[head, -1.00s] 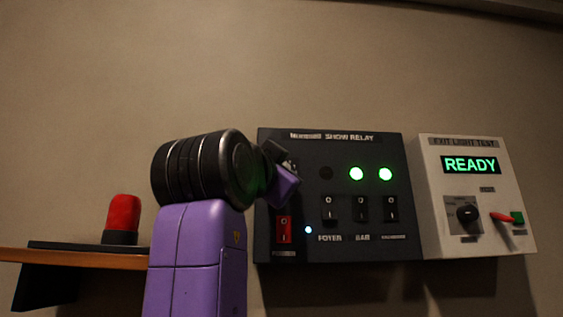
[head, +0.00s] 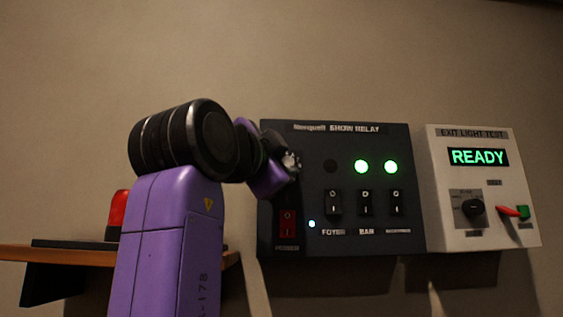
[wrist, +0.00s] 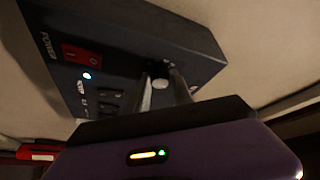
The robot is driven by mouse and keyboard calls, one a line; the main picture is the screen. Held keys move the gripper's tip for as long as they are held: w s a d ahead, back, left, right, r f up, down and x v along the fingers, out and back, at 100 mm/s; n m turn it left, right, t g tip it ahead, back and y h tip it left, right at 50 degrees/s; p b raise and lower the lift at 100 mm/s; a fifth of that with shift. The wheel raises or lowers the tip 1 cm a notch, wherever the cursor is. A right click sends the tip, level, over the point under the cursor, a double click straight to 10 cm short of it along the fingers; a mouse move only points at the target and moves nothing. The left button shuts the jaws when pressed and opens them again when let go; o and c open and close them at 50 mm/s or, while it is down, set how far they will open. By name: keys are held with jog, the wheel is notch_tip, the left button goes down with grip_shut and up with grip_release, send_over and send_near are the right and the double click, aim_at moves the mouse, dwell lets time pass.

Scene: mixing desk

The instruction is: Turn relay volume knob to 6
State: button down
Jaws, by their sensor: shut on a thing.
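The show relay (head: 350,235) is a dark box on the wall, right of my arm in the head view. Its volume knob (head: 291,160) is a small pale metallic piece at the upper left of its face. My gripper (head: 283,166) is at the knob and covers most of it and its scale. In the wrist view the two fingers of my gripper (wrist: 163,84) stand on either side of the pale knob end (wrist: 160,84), shut on it. I cannot read the number the knob points at.
Below the knob is a red power switch (head: 287,223), with a lit blue-white lamp beside it. Three black rocker switches sit to the right; two lamps above are green, one dark. A white exit light test box (head: 478,235) reads READY. A red beacon (head: 117,213) stands on a shelf (head: 70,256) at left.

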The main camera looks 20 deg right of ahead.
jog(key=shift+f, duration=0.1)
jog(key=c, duration=1.1)
grip_release()
jog(key=b+v, duration=0.2)
jog(key=v, duration=0.5)
jog(key=shift+s+a, duration=0.2)
jog(key=shift+s, duration=0.1)
